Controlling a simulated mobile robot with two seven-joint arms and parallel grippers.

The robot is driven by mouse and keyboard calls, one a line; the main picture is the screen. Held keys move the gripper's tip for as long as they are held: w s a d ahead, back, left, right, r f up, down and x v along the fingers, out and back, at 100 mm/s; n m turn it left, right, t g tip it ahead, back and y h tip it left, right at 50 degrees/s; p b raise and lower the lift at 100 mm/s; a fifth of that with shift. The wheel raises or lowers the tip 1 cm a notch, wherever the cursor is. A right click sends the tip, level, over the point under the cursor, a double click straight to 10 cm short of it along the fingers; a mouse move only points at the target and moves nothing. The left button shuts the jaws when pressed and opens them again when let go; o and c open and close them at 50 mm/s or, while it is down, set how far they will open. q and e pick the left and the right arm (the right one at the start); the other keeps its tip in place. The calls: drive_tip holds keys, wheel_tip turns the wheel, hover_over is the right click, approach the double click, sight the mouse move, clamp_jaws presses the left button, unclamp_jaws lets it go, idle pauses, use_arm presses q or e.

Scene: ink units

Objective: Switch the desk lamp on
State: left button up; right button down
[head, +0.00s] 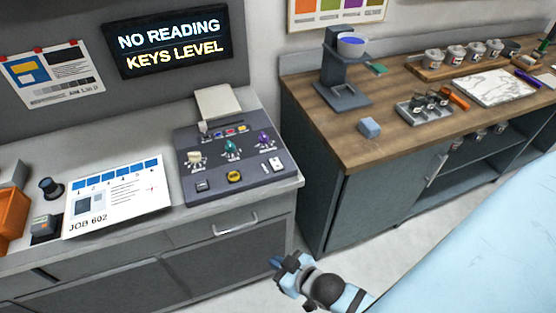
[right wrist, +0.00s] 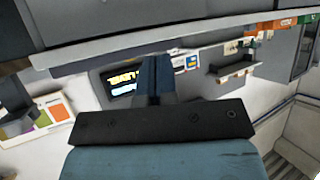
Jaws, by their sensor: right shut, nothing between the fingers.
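I cannot pick out a desk lamp for certain. A pale square panel (head: 218,102) stands at the back of a dark control console (head: 215,193) on the left counter; I cannot tell whether it is a lamp. The console carries cream, teal and purple knobs, a yellow button (head: 234,177) and a white switch plate (head: 274,164). My right gripper (head: 284,263) is shut and empty, in front of the counter, below and right of the console and apart from it. Its closed fingers also show in the right wrist view (right wrist: 155,75). My left gripper is not in view.
A printed job sheet (head: 120,195) and an orange bin (head: 13,215) are left of the console. A lit sign (head: 170,48) hangs above. The wooden counter (head: 345,145) at right holds a stand with a bowl, a small blue block (head: 370,127) and several jars. Floor shows between the counters.

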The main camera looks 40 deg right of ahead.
drive_tip(key=w+a+r+n+g+y+b, duration=0.5)
drive_tip(key=w+a+r+n+g+y, duration=0.45)
drive_tip(key=w+r+n+y, duration=0.7)
drive_tip(key=w+d+f+n+g+h+b, duration=0.25)
drive_tip(key=w+d+g+h, duration=0.2)
drive_tip(key=d+h, duration=0.55)
drive_tip(key=w+d+r+m+h, duration=0.1)
drive_tip(key=w+d+m+h, duration=0.1)
drive_tip(key=d, duration=0.3)
drive_tip(key=w+d+r+m+h, duration=0.2)
drive_tip(key=d+h, duration=0.2)
drive_tip(key=d, duration=0.2)
drive_tip(key=w+d+r+m+h+b, duration=0.1)
drive_tip(key=d+r+m+h, duration=0.1)
drive_tip(key=d, duration=0.4)
drive_tip(key=shift+w+d+m+t+h, duration=0.3)
drive_tip(key=shift+w+m+h, duration=0.1)
drive_tip(key=shift+h, duration=0.45)
drive_tip(key=shift+a, duration=0.1)
